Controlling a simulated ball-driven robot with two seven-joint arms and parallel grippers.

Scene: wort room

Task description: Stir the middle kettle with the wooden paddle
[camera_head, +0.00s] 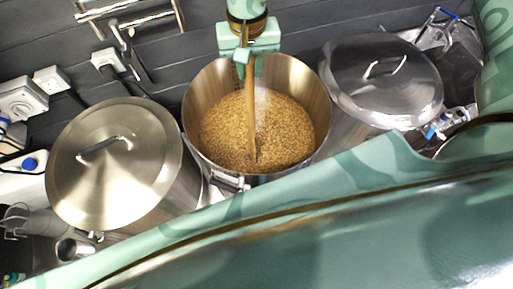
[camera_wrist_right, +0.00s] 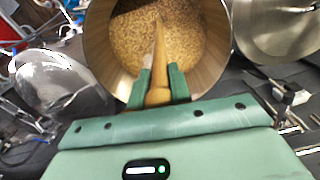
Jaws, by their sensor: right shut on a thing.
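The middle kettle (camera_head: 192,105) stands open, full of brown grain mash (camera_head: 285,130). The wooden paddle (camera_head: 250,115) reaches down into it, nearly upright in the head view, with its lower end sunk in the mash and hidden. My right gripper (camera_head: 247,62) is over the kettle's far rim, shut on the upper part of the paddle. In the right wrist view, the two green fingers of my right gripper (camera_wrist_right: 159,88) press on either side of the paddle (camera_wrist_right: 159,50), with the kettle (camera_wrist_right: 97,40) beyond. My left gripper is not in view.
A lidded kettle (camera_head: 130,165) stands close on the left and another lidded kettle (camera_head: 385,80) close on the right. Wall sockets and cables (camera_head: 105,58) are at the back left. A small metal cup (camera_head: 70,248) sits at the lower left.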

